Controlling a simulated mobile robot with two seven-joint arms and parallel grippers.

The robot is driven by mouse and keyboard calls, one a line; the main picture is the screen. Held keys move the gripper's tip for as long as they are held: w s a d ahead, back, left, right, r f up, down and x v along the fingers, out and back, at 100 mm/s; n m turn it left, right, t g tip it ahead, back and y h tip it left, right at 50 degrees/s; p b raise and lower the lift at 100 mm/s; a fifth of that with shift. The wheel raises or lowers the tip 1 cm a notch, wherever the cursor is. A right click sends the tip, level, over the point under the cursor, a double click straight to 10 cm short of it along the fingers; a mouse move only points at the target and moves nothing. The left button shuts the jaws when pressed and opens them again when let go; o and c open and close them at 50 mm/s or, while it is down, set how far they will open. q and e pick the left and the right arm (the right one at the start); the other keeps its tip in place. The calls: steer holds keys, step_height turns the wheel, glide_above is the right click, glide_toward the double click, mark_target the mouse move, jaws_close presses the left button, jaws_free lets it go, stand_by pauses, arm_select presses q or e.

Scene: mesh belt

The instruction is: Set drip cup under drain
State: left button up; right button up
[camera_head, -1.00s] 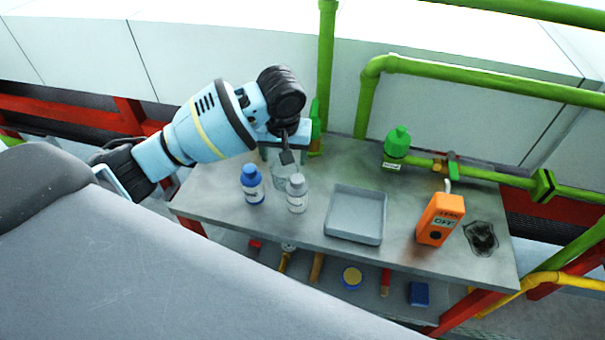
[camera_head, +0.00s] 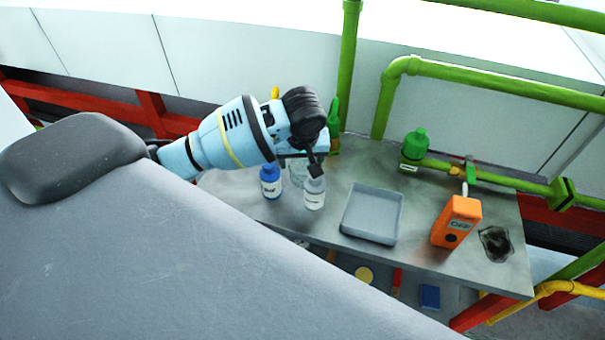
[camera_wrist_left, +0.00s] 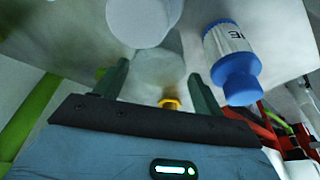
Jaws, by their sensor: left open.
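A clear drip cup (camera_head: 297,174) stands on the grey table, partly hidden behind a white-capped bottle (camera_head: 313,192) and my gripper. In the left wrist view the cup (camera_wrist_left: 160,68) shows between the two dark green fingers. My left gripper (camera_head: 300,157) is open at the cup, with a finger on either side; I cannot tell whether either touches it. A green pipe with a small valve (camera_head: 468,170) runs along the table's back right; I cannot clearly make out the drain opening. My right gripper is out of view.
A blue-capped bottle (camera_head: 271,182) stands close left of the white-capped one. A grey tray (camera_head: 371,214), an orange device (camera_head: 456,221), a green bottle (camera_head: 413,148) and a dark stain (camera_head: 495,243) are further right. Several items lie on the lower shelf.

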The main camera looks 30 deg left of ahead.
mark_target(302, 169)
arm_select(q)
steer(key=shift+x, duration=2.35)
steer(key=shift+d, duration=0.15)
steer(key=c, duration=0.8)
steer(key=shift+r, duration=5)
steer(key=shift+c, duration=0.2)
